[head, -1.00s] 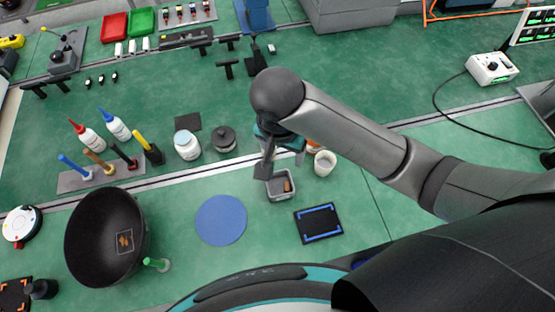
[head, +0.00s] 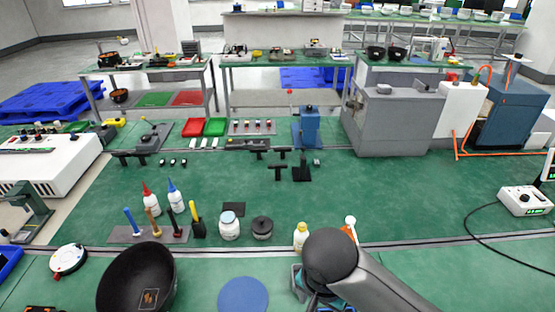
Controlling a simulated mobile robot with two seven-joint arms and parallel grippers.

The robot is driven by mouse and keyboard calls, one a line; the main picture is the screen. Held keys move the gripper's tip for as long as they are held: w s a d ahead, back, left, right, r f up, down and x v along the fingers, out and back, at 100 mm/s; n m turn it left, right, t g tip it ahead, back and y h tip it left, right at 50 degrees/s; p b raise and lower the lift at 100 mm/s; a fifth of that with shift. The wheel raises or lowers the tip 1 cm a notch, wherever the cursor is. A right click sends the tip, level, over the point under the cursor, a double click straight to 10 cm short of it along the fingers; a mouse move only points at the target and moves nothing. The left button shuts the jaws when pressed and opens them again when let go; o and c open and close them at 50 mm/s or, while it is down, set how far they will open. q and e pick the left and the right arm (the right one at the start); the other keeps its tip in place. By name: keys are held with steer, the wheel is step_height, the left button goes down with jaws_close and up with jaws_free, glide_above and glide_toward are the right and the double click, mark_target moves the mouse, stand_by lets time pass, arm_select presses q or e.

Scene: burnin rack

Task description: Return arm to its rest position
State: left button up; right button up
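My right arm comes in from the lower right in the head view, with its dark rounded joint near the bottom edge. Only a teal bit of my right gripper (head: 322,301) shows below that joint. Its fingers are hidden or cut off by the frame, so I cannot tell whether it is open, shut or holding anything. A small grey container (head: 297,283) shows in part just left of the joint; its contents are hidden. My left gripper is not in view.
A black bowl (head: 125,280), blue disc (head: 243,295), white jar (head: 229,228), dark round pot (head: 262,228) and yellow-topped bottle (head: 301,236) stand around the near bench. A tool holder (head: 125,236) is at left. The green surface right of centre (head: 430,195) is clear.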

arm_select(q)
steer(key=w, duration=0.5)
arm_select(e)
steer(key=s+d+f+n+t+y, duration=0.1)
steer(key=s+d+f+n+t, duration=0.1)
steer(key=s+d+n, duration=0.65)
step_height(320, 180, down, 32)
steer(key=s+r+g+b, duration=0.1)
steer(key=s+b, duration=0.2)
steer(key=b, duration=0.7)
arm_select(q)
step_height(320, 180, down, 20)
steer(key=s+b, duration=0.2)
steer(key=b, duration=0.8)
arm_select(e)
steer(key=s+f, duration=0.5)
steer(key=f, duration=0.3)
steer(key=s+d+f+g, duration=0.1)
steer(key=s+f, duration=0.4)
steer(key=f, duration=0.4)
steer(key=s+d+f, duration=0.1)
steer(key=s+f, duration=0.4)
steer(key=f, duration=0.3)
steer(key=shift+s+d+f+n, duration=0.15)
steer(key=shift+d+n, duration=0.1)
steer(key=shift+n, duration=0.1)
